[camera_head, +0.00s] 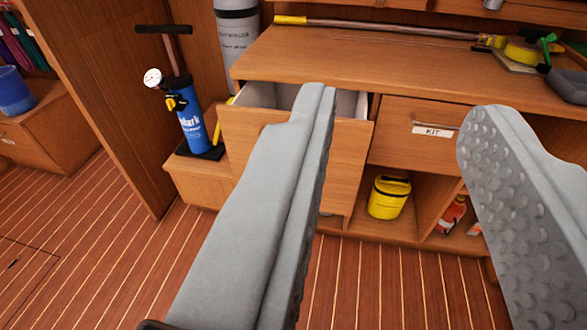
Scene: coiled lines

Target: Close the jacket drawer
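The open drawer (247,138) is at the left of the wooden cabinet, pulled out so its pale inside shows. Its front is partly hidden behind my gripper's left finger, and no label on it is visible, so I cannot read whether it is the jacket drawer. A shut drawer labelled KIT (405,140) is to its right. My gripper (392,112) is open, its two grey fingers wide apart and nothing between them. The left finger overlaps the open drawer in the picture; I cannot tell whether it touches.
A blue pump (190,128) stands on a low ledge left of the drawer. A grey cylinder (237,35) is behind it. A yellow container (388,197) sits in the shelf below. A long pole (380,27) lies on the countertop (330,60). The striped floor (100,240) in front is clear.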

